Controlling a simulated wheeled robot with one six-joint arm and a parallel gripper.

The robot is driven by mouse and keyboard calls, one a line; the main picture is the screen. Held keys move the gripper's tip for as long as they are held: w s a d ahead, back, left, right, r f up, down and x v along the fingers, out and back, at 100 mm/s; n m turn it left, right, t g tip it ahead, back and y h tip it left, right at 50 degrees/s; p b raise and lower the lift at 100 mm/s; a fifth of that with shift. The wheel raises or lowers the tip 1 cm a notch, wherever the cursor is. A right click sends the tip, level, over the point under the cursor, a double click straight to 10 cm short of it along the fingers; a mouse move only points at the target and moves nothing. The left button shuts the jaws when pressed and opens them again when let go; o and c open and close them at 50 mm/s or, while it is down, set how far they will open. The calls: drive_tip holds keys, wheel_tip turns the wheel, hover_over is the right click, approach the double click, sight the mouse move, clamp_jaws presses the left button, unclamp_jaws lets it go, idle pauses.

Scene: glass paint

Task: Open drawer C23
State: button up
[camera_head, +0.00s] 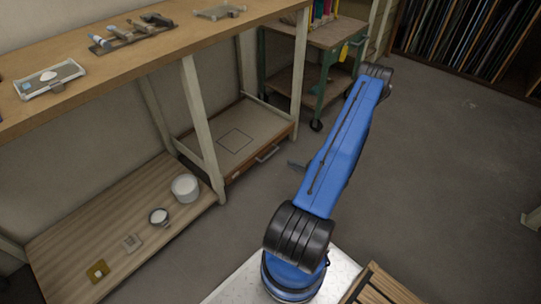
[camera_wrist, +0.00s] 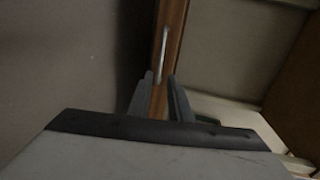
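A low drawer with a brown wooden front (camera_head: 247,170) sits under the workbench, on its right part. It looks shut, and a pale bar handle (camera_head: 267,154) is on its front; any label is too small to read. In the wrist view the wooden front (camera_wrist: 173,22) runs as an upright strip, with the handle (camera_wrist: 164,42) just beyond my fingertips. My gripper (camera_wrist: 161,78) is open and empty, its two dark fingers apart and not around the handle. In the head view my gripper (camera_head: 296,164) shows only partly, to the right of the handle and apart from it.
The workbench (camera_head: 150,75) carries tools and a small tray. A lower wooden shelf (camera_head: 75,235) holds a white tub (camera_head: 185,187) and small items. A pale bench leg (camera_head: 203,130) stands left of the drawer. A green cart (camera_head: 325,75) stands behind. The floor (camera_head: 430,170) at right is clear.

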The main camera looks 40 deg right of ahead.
sight(271, 154)
drive_tip(key=x, duration=1.5)
drive_tip(key=shift+w+a, duration=0.15)
drive_tip(key=shift+w, duration=0.1)
clamp_jaws()
